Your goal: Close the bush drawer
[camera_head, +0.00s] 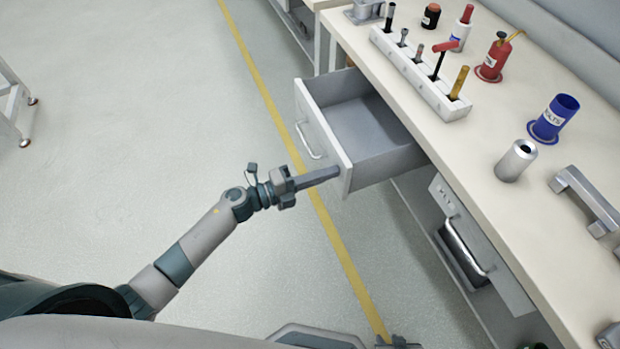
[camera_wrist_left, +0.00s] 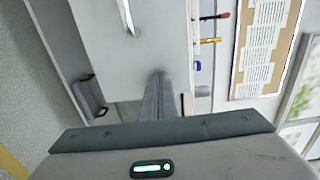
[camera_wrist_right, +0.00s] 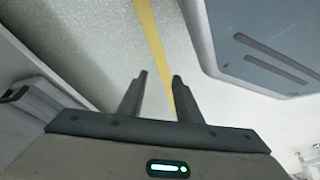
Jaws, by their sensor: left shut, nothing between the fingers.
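A grey drawer (camera_head: 372,128) under the workbench is pulled out and looks empty. Its front panel (camera_head: 322,125) has a bar handle (camera_head: 308,141), and the handle also shows at the top of the left wrist view (camera_wrist_left: 126,15). My left gripper (camera_head: 337,172) is shut and empty. Its fingertips overlap the lower right end of the drawer front in the head view, to the right of the handle. I cannot tell whether they touch it. In the left wrist view the closed fingers (camera_wrist_left: 160,82) point at the panel. My right gripper (camera_wrist_right: 158,82) is open and empty above the floor.
The bench top (camera_head: 455,155) carries a white tool holder (camera_head: 420,75), a red can (camera_head: 494,60), a blue cup (camera_head: 556,115) and a silver can (camera_head: 515,160). A lower unit with a handle (camera_head: 470,245) sits right of the drawer.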

